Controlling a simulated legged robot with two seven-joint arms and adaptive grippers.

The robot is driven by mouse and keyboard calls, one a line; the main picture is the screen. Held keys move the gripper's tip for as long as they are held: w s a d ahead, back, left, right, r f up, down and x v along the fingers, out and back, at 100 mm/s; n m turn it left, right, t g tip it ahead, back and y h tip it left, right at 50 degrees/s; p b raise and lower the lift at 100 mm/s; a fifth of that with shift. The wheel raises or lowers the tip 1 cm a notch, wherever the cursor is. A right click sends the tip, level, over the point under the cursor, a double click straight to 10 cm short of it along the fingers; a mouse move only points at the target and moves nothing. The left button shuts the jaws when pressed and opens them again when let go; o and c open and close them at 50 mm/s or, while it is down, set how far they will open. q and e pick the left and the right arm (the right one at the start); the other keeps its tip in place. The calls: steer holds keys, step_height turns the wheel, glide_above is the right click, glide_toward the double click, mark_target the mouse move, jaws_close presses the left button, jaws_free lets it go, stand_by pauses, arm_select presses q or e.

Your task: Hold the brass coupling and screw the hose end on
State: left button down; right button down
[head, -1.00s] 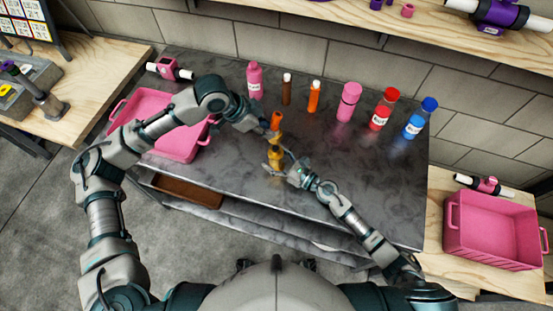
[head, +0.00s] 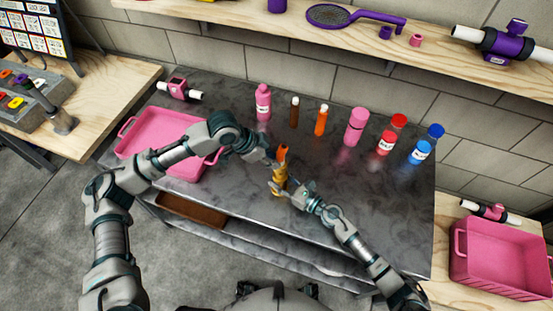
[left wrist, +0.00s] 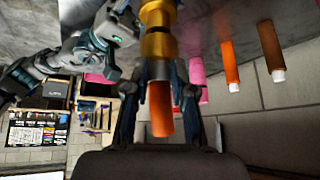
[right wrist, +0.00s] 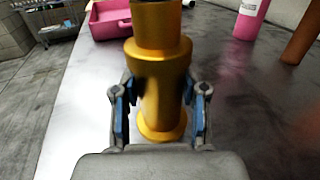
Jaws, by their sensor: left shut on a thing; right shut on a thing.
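The brass coupling (head: 280,180) stands upright on the grey metal bench, and its gold body fills the right wrist view (right wrist: 158,70). My right gripper (right wrist: 161,112) is shut on its lower body. The hose end, an orange hose (head: 282,152) with a grey collar (left wrist: 160,70) and a gold nut (left wrist: 160,45), is in line above the coupling. My left gripper (left wrist: 160,95) is shut on the hose end around its collar. A dark band lies between nut and coupling; I cannot tell how far the threads engage.
Several bottles stand along the back of the bench, including a pink one (head: 263,103) and an orange one (head: 321,121). A pink tray (head: 128,130) is at left. Another pink crate (head: 500,270) is on the right table. A shelf (head: 230,14) runs above. The bench's front right is clear.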

mark_target(280, 180)
arm_select(q)
steer(key=shift+d+f, duration=0.15)
steer(key=shift+d, duration=0.35)
steer(key=shift+d+f, duration=0.15)
steer(key=shift+d, duration=0.35)
steer(key=shift+a+f, duration=0.35)
steer(key=shift+a, duration=0.1)
steer(key=shift+s+a+f, duration=0.1)
steer(key=shift+a+f, duration=0.15)
steer(key=shift+f, duration=0.4)
steer(key=shift+d, duration=0.35)
steer(key=shift+f, duration=0.5)
